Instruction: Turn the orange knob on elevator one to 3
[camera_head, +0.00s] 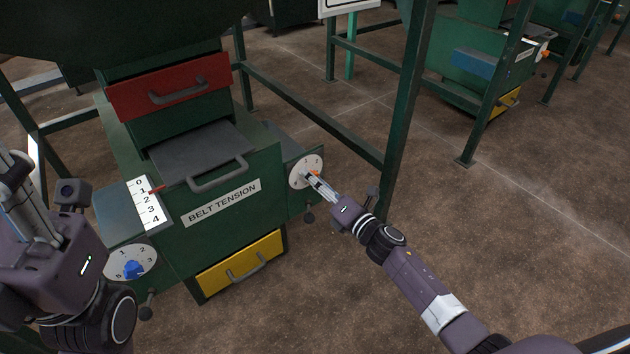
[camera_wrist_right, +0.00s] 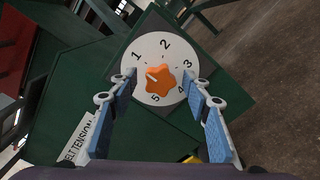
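The orange knob (camera_head: 317,173) sits on a round white dial (camera_head: 298,181) at the right side of the green machine. In the right wrist view the knob (camera_wrist_right: 160,81) is star-shaped on a dial (camera_wrist_right: 148,47) numbered 1 to 5; its white mark points up-left, roughly toward 1. My right gripper (camera_head: 310,177) is at the dial. In the wrist view its blue fingers (camera_wrist_right: 161,84) are open on both sides of the knob, with gaps; touching it cannot be seen. My left gripper (camera_head: 20,185) is at the left edge, away from the knob, its fingertips unclear.
A blue knob (camera_head: 134,270) on another dial is at the machine's left front. A BELT TENSION label (camera_head: 221,202), a red drawer (camera_head: 170,87), a grey handle (camera_head: 218,176) and a yellow drawer (camera_head: 240,264) are between. A green post (camera_head: 402,110) stands right of the orange knob's dial.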

